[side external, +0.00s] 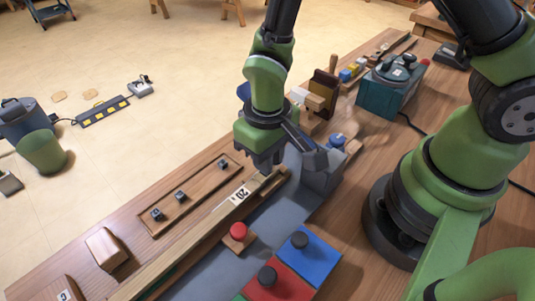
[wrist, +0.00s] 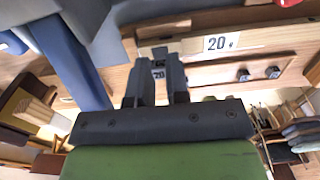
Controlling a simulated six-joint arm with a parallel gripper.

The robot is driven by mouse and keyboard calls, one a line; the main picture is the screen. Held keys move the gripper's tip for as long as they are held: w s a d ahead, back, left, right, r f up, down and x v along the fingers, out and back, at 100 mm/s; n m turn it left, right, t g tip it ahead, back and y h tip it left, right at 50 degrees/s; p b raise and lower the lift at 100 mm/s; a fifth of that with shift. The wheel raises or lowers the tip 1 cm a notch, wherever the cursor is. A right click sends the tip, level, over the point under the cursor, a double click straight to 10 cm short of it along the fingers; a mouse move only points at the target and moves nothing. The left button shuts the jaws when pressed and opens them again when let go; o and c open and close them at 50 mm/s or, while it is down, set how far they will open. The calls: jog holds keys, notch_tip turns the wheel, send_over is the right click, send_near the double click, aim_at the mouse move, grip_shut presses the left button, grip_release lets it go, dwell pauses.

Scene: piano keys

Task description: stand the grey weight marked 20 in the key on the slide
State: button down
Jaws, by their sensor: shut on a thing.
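My gripper (side external: 266,166) points down above the far end of a long pale wooden key (side external: 205,229) with a white label reading 20. The label also shows in the wrist view (wrist: 221,42). In the wrist view my gripper (wrist: 158,82) is shut on a small grey weight (wrist: 158,74) marked 20. The fingers hide this weight in the side view. I cannot tell how high it is above the key, and no hole shows clearly.
A shallow wooden tray (side external: 201,186) beside the key holds several small dark weights. A grey block (side external: 322,172) stands close right of my gripper.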

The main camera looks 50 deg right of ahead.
jog(key=shift+f, duration=1)
dwell(1.2)
jog(key=c, duration=0.6)
grip_release()
jog(key=shift+r, duration=0.1)
jog(key=shift+r, duration=3.45)
jog(key=s+d+r+m+t+y, duration=0.1)
jog(key=d+r+m+t, duration=0.2)
jog(key=r, duration=0.9)
jog(key=s+d+r+t, duration=0.1)
jog(key=s+r, duration=0.1)
jog(key=s, duration=0.1)
jog(key=s+d+r+t, duration=0.1)
jog(key=s+d+r, duration=0.1)
jog(key=s+r, duration=0.1)
jog(key=s+d+r+m+t+y, duration=0.1)
jog(key=s+d+r+t, duration=0.1)
jog(key=s+r, duration=0.1)
jog(key=shift+s+d, duration=0.1)
jog(key=shift+s, duration=0.05)
